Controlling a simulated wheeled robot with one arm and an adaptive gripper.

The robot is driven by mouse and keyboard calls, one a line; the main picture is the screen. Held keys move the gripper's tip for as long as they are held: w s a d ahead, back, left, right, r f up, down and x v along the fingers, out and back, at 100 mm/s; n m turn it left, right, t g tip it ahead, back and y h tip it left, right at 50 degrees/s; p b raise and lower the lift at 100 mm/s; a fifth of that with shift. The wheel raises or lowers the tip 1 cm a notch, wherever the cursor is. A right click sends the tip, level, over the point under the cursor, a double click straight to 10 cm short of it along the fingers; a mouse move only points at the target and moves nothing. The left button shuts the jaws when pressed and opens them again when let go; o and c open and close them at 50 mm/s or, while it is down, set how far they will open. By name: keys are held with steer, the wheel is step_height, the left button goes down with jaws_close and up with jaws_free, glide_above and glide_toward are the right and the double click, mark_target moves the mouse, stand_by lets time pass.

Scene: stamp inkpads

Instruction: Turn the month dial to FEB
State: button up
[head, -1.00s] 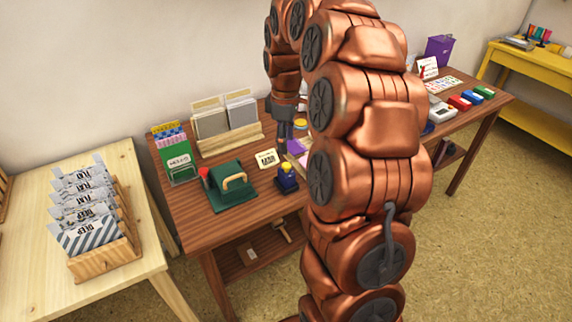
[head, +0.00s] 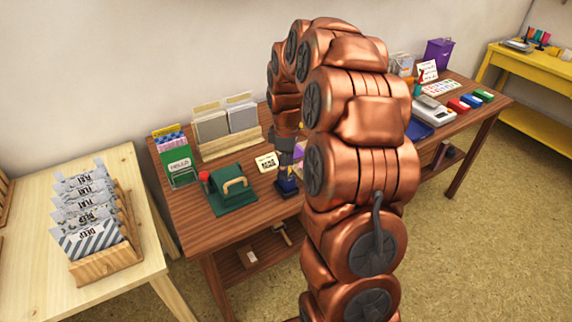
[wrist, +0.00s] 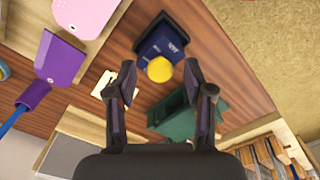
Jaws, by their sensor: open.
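A dark blue block (wrist: 165,42) with a round yellow knob (wrist: 159,69) stands on the brown table. A light label on the block is too small to read. In the head view, the blue block (head: 286,188) is partly covered by my gripper (head: 285,168), which points down just above it. In the wrist view, my gripper (wrist: 159,68) is open, with one finger on each side of the yellow knob. The fingers look apart from the knob, and I cannot tell their exact height. No dial reading is legible.
A green device (head: 234,200) with a yellow handle stands left of the block. A purple piece (wrist: 60,60) lies nearby. The brown table's front edge (head: 250,235) is close.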

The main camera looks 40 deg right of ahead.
jaws_close()
stand_by(0.3)
steer(key=shift+m, duration=0.3)
steer(key=shift+f+m+b, duration=0.1)
steer(key=shift+m+b, duration=0.7)
steer(key=shift+m, duration=0.8)
jaws_free()
